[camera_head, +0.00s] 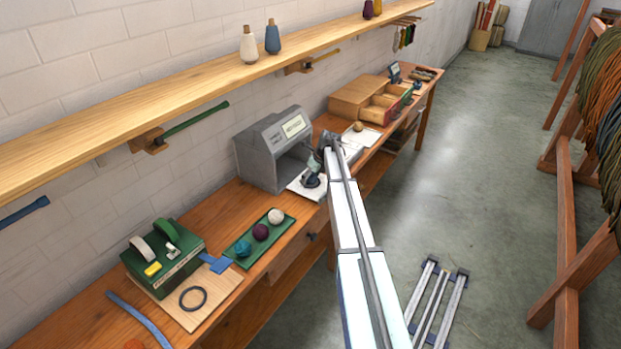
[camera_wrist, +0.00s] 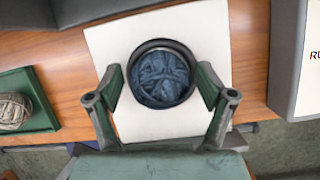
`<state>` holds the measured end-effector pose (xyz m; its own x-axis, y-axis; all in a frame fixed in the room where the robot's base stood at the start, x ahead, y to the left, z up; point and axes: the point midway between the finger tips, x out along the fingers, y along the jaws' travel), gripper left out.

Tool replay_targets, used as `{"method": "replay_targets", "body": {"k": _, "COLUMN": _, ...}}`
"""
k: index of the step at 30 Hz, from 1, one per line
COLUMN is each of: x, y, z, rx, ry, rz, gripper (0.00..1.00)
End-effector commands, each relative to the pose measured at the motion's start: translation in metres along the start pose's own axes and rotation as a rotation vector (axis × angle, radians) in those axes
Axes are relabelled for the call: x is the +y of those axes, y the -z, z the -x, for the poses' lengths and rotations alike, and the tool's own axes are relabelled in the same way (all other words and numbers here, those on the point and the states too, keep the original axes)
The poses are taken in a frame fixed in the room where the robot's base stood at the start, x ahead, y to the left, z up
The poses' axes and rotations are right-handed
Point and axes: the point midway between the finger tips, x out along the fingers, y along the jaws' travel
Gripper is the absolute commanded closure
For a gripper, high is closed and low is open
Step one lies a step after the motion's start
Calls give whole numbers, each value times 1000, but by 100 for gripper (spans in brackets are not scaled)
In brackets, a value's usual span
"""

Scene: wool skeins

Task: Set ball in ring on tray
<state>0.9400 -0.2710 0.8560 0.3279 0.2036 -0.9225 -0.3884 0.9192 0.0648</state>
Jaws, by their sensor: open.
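A dark blue ball of wool (camera_wrist: 162,77) sits inside a dark ring (camera_wrist: 136,52) on a white sheet (camera_wrist: 105,45). In the head view this white sheet (camera_head: 298,187) lies in front of the grey booth. My gripper (camera_wrist: 162,98) is open, with one finger on each side of the ring and ball. I cannot tell whether the fingers touch them. In the head view my gripper (camera_head: 313,172) largely hides the ball and ring. A green tray (camera_head: 239,254) holds a teal ball (camera_head: 243,247), a purple ball (camera_head: 260,232) and a white ball (camera_head: 276,216).
A grey booth (camera_head: 262,150) stands against the wall behind the sheet. Another dark ring (camera_head: 192,298) lies on a wooden board (camera_head: 215,308) at the front left, beside a green box (camera_head: 160,262). A tan ball (camera_head: 358,127) and a wooden drawer box (camera_head: 358,100) are farther along.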

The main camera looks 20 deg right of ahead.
Motion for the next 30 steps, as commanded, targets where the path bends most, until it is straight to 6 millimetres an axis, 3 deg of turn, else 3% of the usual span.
{"method": "replay_targets", "body": {"k": 5, "x": 0, "y": -1, "z": 22, "rx": -3, "ry": 3, "rz": 0, "gripper": 20}}
{"method": "replay_targets", "body": {"k": 18, "x": 0, "y": -2, "z": 104, "rx": -3, "ry": 2, "rz": 0, "gripper": 20}}
{"method": "replay_targets", "body": {"k": 24, "x": 0, "y": -2, "z": 122, "rx": -1, "ry": 1, "rz": 0, "gripper": 20}}
{"method": "replay_targets", "body": {"k": 30, "x": 0, "y": -2, "z": 126, "rx": -1, "ry": 1, "rz": 0, "gripper": 20}}
